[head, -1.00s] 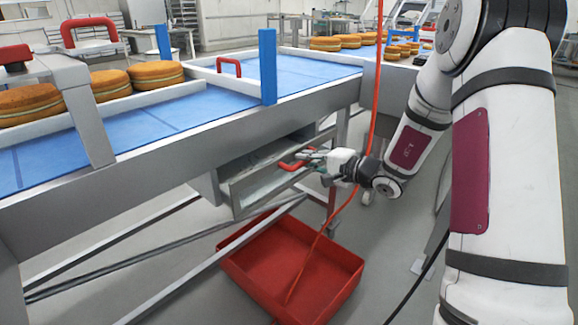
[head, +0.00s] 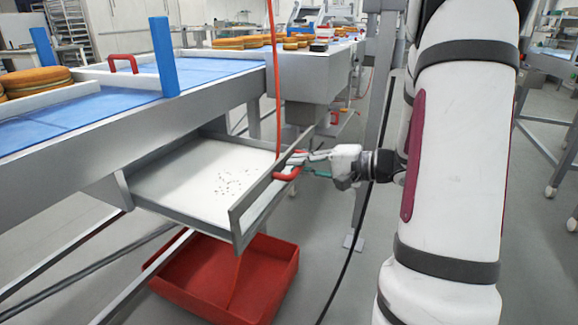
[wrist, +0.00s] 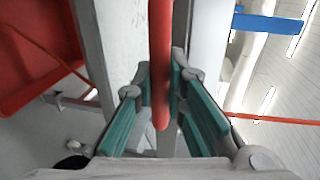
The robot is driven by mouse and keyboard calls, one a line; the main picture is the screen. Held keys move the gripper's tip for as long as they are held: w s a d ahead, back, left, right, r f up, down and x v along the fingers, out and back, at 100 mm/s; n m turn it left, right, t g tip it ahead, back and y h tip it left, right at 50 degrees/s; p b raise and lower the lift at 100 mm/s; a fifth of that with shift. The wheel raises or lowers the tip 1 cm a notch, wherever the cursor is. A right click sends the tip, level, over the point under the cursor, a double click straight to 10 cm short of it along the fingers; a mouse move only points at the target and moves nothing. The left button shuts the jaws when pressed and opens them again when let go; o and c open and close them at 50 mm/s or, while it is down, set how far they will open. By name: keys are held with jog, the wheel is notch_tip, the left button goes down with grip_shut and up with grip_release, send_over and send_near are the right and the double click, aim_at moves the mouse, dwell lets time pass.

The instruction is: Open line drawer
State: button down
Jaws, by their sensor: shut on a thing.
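The line drawer (head: 190,185) is a shallow grey metal tray under the blue conveyor. In the head view it stands well out from the frame, and dark specks lie on its pale bottom. Its red handle (head: 287,174) is on the front panel. My gripper (head: 305,163) is at the front panel, shut on the handle. In the wrist view the red handle (wrist: 160,70) runs between the two teal-padded fingers of my gripper (wrist: 172,92). The handle's far end is out of the wrist view.
A red crate (head: 290,275) stands on the floor below the drawer. The blue conveyor (head: 110,105) carries filled rounds (head: 35,82) at the left. An orange hose (head: 272,75) hangs down by the drawer front.

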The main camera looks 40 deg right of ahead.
jog(key=shift+s, duration=0.1)
jog(key=c, duration=1.6)
grip_release()
jog(key=shift+d, duration=0.1)
jog(key=v, duration=1.2)
